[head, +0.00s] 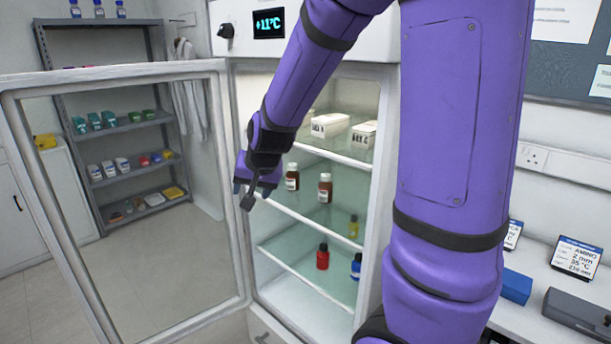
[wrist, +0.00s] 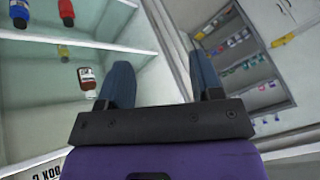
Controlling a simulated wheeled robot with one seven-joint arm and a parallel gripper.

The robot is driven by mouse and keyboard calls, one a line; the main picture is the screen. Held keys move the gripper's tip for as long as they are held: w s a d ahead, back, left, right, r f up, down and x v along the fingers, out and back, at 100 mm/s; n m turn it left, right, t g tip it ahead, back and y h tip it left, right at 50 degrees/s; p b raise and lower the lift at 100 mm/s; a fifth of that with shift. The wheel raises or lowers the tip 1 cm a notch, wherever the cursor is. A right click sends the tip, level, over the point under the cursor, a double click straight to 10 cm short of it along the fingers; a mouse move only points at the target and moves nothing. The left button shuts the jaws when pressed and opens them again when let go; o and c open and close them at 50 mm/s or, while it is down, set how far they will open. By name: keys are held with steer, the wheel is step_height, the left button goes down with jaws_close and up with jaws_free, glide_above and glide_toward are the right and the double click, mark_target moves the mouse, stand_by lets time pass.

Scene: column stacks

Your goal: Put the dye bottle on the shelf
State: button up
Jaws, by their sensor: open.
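Several bottles stand on the glass shelves of the open fridge; I cannot tell which is the dye bottle. The lower shelf (head: 300,268) holds a red bottle (head: 322,257) and a blue bottle (head: 356,266). The shelf above (head: 310,205) holds two brown bottles with white labels (head: 292,177) (head: 325,187) and a small yellow bottle (head: 353,227). My gripper (head: 247,195) is in front of the fridge opening, near the door side, left of the brown bottles. In the wrist view, my gripper (wrist: 162,78) is open, with nothing between its fingers.
The glass fridge door (head: 130,200) stands open to the left. White boxes (head: 330,124) sit on the upper fridge shelf. A grey rack (head: 125,130) with several small boxes and bottles stands behind the door. A bench with a blue box (head: 515,286) is at right.

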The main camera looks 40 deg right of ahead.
steer(key=s+a+r+n, duration=0.1)
steer(key=s+r, duration=0.3)
steer(key=s, duration=0.4)
steer(key=s+a+r+n, duration=0.2)
steer(key=s+r+n, duration=0.1)
steer(key=s, duration=0.5)
steer(key=s+a+r+n+g, duration=0.1)
steer(key=s+a+r+n, duration=0.1)
steer(key=s+r, duration=0.3)
steer(key=s+n, duration=0.1)
steer(key=s, duration=0.2)
steer(key=shift+a+r, duration=0.2)
steer(key=shift+r, duration=0.2)
